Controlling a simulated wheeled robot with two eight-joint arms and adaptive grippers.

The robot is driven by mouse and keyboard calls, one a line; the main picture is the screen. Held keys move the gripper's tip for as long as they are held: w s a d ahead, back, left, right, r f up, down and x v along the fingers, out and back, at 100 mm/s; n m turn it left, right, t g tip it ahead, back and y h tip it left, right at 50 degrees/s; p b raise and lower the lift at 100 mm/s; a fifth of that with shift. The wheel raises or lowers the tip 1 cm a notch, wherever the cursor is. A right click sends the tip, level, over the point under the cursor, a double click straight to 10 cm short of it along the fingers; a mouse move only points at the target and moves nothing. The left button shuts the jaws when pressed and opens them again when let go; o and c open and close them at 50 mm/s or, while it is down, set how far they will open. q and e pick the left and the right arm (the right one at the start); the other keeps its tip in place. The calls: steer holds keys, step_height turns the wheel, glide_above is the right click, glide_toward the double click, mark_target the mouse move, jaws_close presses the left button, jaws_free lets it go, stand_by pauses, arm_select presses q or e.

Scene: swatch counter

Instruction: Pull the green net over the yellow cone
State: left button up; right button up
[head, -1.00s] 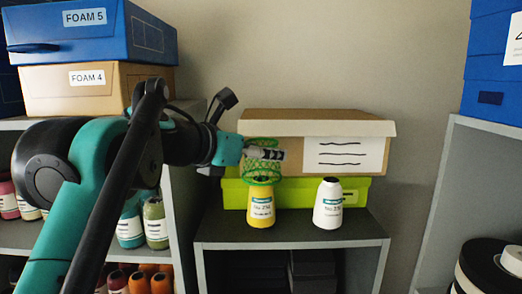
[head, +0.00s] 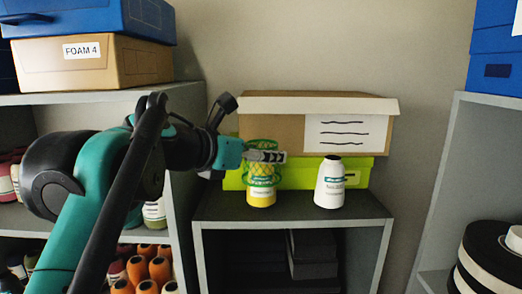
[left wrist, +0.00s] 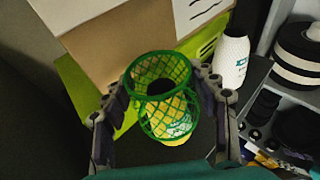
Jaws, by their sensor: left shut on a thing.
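The yellow cone (head: 261,198) stands upright on top of the dark grey cabinet, and its lower part shows bare. The green net (head: 262,170) is an open mesh sleeve with a rim at each end. It is around the upper part of the cone, its lower rim a little above the cone's base. My left gripper (head: 270,156) is shut on the net near its upper rim. In the left wrist view the fingers flank the net (left wrist: 158,68), and yellow of the cone (left wrist: 177,140) shows through and below its lower ring. My right gripper is out of view.
A white cone (head: 329,184) stands just right of the yellow one. Behind them a cardboard box (head: 275,125) sits on a lime green box (head: 355,172). Shelves with cones (head: 150,268) and boxes (head: 120,63) stand at left. Black and white rolls (head: 490,255) are at right.

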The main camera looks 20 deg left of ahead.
mark_target(254, 170)
arm_select(q)
steer(key=shift+f+b, duration=1.05)
steer(key=shift+f, duration=0.85)
steer(key=o, duration=0.9)
steer(key=shift+s, duration=0.1)
steer(key=v, duration=1.2)
